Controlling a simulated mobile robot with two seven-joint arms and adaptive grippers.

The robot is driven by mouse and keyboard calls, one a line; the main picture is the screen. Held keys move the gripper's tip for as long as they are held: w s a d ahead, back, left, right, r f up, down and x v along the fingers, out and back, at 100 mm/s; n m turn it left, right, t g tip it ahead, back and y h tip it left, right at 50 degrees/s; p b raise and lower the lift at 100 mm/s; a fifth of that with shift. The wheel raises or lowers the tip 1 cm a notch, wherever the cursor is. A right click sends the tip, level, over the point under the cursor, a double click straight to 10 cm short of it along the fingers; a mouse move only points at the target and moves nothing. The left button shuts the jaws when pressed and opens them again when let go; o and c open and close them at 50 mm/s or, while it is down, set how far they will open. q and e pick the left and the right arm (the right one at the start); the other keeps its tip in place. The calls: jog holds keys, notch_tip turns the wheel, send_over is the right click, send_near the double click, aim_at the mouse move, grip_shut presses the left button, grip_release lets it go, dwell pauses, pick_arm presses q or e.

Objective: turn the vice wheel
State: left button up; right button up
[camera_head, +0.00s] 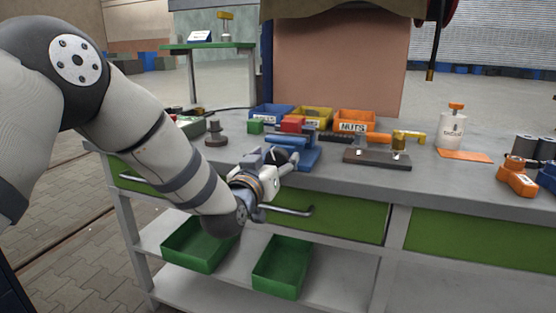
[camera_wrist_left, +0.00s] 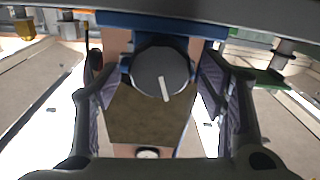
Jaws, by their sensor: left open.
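The blue vice (camera_head: 304,158) stands at the front edge of the grey bench, with a red block near its top. Its wheel is a round grey disc (camera_wrist_left: 150,68) with a white mark that points down and slightly right in the left wrist view. My left gripper (camera_head: 279,163) is at the front of the vice, and it hides much of the wheel in the head view. In the wrist view my open left gripper (camera_wrist_left: 158,95) has one finger on each side of the wheel. I cannot tell whether the fingers touch it. My right gripper is not in view.
Blue, yellow and orange bins (camera_head: 354,121) stand behind the vice. A dark plate with brass parts (camera_head: 377,160) lies to its right, and a dark round part (camera_head: 215,134) stands to its left. A drawer handle (camera_head: 288,210) sticks out below the bench top.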

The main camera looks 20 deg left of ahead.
pick_arm(q)
jog(key=shift+w+d, duration=0.1)
jog(key=shift+w, duration=0.9)
jog(key=c, duration=1.2)
